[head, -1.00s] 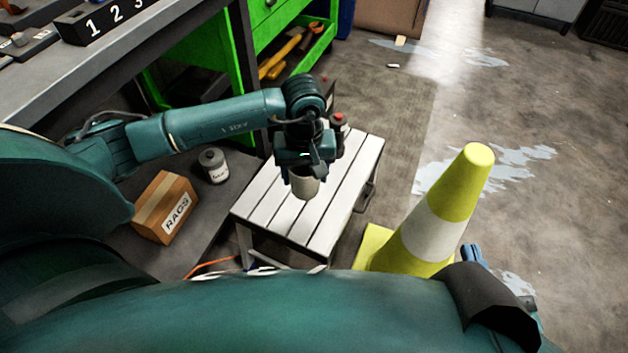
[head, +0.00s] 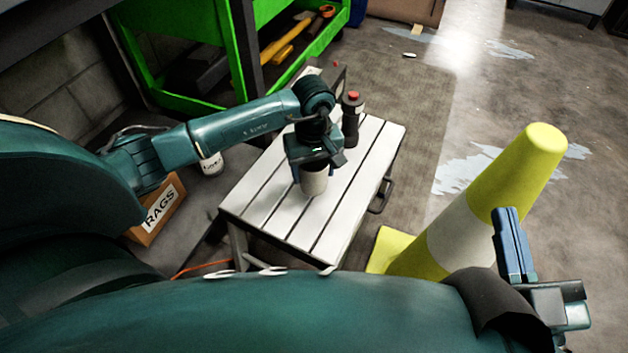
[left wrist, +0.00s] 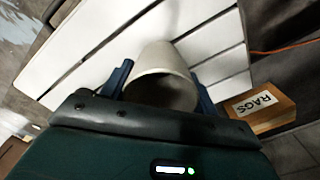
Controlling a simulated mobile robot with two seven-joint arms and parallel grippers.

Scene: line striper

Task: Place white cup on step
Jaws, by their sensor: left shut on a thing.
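The white cup (head: 314,182) is between the fingers of my left gripper (head: 316,172), which is shut on it. It also shows in the left wrist view (left wrist: 160,72), with its open rim toward the camera and a blue finger on each side. The step (head: 262,188) is a low stool with white slats, and the cup is over the middle of its top. I cannot tell whether the cup's base touches the slats. My right gripper (head: 513,245) shows at the lower right, away from the step; its finger gap is unclear.
A dark bottle with a red top (head: 351,118) stands on the far part of the step. A yellow and white cone (head: 455,240) stands right of the step. A RAGS box (head: 158,212) and a can (head: 210,164) are at the left. Slats around the cup are clear.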

